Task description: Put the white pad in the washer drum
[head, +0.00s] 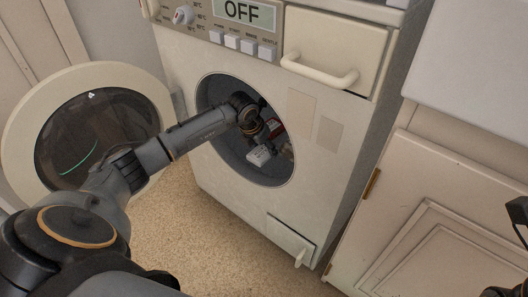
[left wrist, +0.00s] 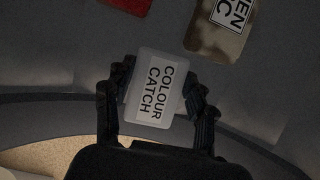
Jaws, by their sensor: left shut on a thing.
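The white pad (head: 260,156), a small card marked COLOUR CATCH, is inside the opening of the washer drum (head: 222,95). It shows large in the left wrist view (left wrist: 156,88), between the two fingers. My left gripper (head: 264,145) reaches through the round opening and is shut on the pad, holding it at both sides. The dark drum wall (left wrist: 60,60) surrounds it in the left wrist view. I cannot tell whether the pad touches the drum. Dark parts of my right arm show at the right edge of the head view; its jaw state is unclear.
In the drum, a red item (left wrist: 127,4) and a tan labelled item (left wrist: 218,28) lie beyond the pad. The round washer door (head: 88,130) stands open at left.

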